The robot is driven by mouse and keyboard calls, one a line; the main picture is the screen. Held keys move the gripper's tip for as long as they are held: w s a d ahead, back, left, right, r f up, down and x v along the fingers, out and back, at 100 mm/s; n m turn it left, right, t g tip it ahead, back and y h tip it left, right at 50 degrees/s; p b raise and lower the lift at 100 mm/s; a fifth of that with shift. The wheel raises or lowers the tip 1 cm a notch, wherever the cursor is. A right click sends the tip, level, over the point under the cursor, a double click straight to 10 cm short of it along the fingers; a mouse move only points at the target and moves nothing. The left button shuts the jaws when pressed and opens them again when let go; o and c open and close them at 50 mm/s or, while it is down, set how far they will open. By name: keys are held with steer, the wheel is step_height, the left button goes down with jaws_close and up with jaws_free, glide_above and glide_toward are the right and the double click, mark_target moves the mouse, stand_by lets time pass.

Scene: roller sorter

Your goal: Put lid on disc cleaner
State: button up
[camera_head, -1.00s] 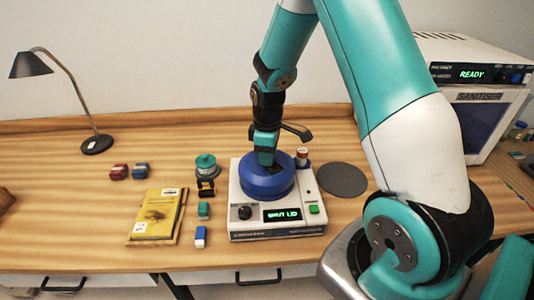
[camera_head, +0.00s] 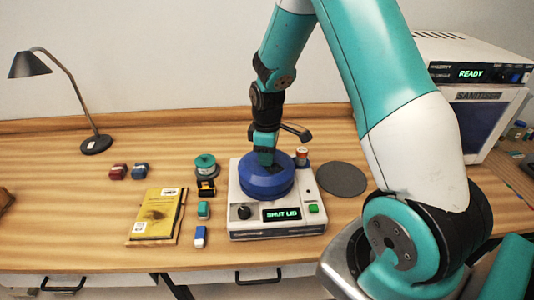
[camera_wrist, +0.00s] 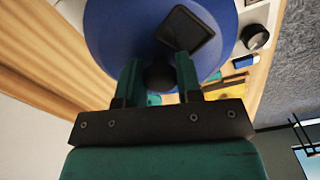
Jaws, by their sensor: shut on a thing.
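The disc cleaner (camera_head: 245,227) is a white box on the bench with a black knob, a green button and a display reading "SHUT LID". The blue round lid (camera_head: 266,186) sits on top of the cleaner; it also shows in the wrist view (camera_wrist: 115,30). I cannot tell whether it is fully seated. My gripper (camera_head: 265,160) comes down from above and is shut on the lid's dark central knob, which shows between the two fingers in the wrist view (camera_wrist: 159,77). The inside of the cleaner is hidden under the lid.
A dark round mat (camera_head: 342,179) lies right of the cleaner. A yellow book (camera_head: 157,215), a green spool (camera_head: 205,163) and several small blocks lie to the left. A lamp (camera_head: 96,143) stands further left. A sanitiser (camera_head: 484,110) showing "READY" stands at the right.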

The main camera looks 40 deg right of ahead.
stand_by(0.9)
steer(key=o, duration=1.5)
steer(key=shift+r+p, duration=2.95)
steer(key=shift+r, duration=0.55)
jaws_close()
